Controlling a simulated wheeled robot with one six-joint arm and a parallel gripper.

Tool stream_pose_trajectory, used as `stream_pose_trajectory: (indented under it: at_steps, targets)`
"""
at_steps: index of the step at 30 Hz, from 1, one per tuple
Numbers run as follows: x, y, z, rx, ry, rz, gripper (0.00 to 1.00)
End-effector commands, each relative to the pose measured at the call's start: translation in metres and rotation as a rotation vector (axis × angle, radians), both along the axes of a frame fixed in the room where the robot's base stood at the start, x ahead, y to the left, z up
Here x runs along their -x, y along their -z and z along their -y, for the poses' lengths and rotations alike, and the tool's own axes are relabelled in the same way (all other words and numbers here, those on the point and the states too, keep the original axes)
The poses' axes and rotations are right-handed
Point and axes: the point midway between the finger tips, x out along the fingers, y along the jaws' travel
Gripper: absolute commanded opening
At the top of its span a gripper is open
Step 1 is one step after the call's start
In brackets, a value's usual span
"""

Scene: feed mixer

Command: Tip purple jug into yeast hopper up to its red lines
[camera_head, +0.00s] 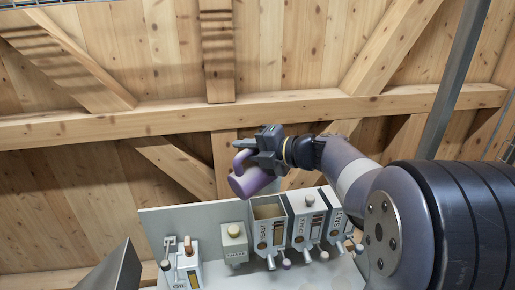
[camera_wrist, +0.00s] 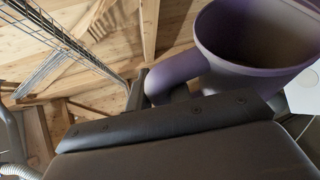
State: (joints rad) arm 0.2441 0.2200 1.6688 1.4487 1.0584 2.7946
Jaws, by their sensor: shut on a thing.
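The purple jug (camera_head: 252,184) is held in my gripper (camera_head: 262,160), above and slightly left of the yeast hopper. It looks tilted, its lower end to the left. In the wrist view the jug (camera_wrist: 250,45) shows its rim and handle close up; its contents cannot be made out. The yeast hopper (camera_head: 267,236) is an open grey box labelled YEAST, with pale material visible inside and a dark window on its front. Its red lines are too small to make out. No stream from the jug is visible.
The chalk hopper (camera_head: 306,219) and the salt hopper (camera_head: 338,222) stand to the right of yeast. A grey box with a yellowish knob (camera_head: 234,231) and an oil unit (camera_head: 187,268) stand to the left. A grey panel (camera_head: 190,222) and a timber wall are behind.

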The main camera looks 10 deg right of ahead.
Motion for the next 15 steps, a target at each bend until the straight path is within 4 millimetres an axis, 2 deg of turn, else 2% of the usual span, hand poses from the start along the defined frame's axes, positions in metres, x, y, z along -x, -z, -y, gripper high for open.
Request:
stream_pose_trajectory:
  at_steps: [1,4,15]
  targets:
    - [0.004,-0.004,-0.008,0.053,-0.004,0.033,0.00]
    - [0.009,-0.005,-0.016,0.134,-0.002,0.075,0.00]
    - [0.010,-0.006,-0.020,0.181,0.000,0.101,0.00]
